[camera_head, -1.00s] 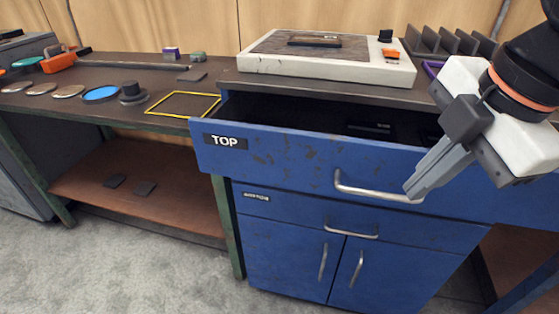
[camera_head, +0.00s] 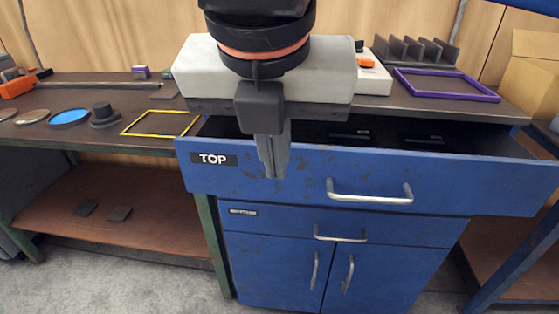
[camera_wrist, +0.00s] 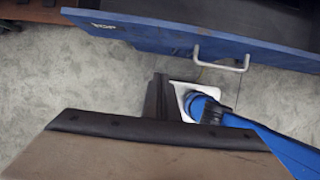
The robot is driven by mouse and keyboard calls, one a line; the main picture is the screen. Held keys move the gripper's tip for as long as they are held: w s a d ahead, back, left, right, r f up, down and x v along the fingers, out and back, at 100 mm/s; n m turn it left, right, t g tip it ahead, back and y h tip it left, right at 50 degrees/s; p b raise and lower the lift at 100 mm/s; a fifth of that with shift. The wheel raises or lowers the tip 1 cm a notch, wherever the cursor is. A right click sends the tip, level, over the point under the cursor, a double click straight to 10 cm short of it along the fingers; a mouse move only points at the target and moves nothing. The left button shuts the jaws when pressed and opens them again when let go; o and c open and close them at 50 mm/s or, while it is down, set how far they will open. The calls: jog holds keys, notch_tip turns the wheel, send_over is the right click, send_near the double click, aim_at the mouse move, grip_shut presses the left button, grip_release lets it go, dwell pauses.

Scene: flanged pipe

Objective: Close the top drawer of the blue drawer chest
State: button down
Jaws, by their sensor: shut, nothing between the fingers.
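The blue drawer chest (camera_head: 345,240) stands under the bench, with its top drawer (camera_head: 480,182) pulled out. The drawer front bears a TOP label and a silver bar handle (camera_head: 370,198). Dark items lie inside the open drawer. My gripper (camera_head: 274,168) is shut and empty, pointing down in front of the drawer front, left of the handle. In the wrist view the drawer front (camera_wrist: 160,35) and its handle (camera_wrist: 220,66) show at the top, and my gripper (camera_wrist: 158,90) appears apart from them. The drawer below and the cabinet doors are shut.
A yellow frame (camera_head: 160,134) and a blue disc (camera_head: 68,117) lie on the bench at left. A purple frame (camera_head: 446,98) and a dark rack (camera_head: 415,50) are on the right top. A cardboard box (camera_head: 530,80) stands at far right. Floor at lower left is clear.

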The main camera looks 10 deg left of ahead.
send_near(282, 185)
notch_tip(282, 185, down, 5)
jog(key=s, duration=0.3)
jog(key=shift+w+d+f, duration=0.1)
jog(key=shift+w+d, duration=0.05)
jog(key=shift+w, duration=1.95)
jog(key=w, duration=1.3)
jog(key=shift+w, duration=0.15)
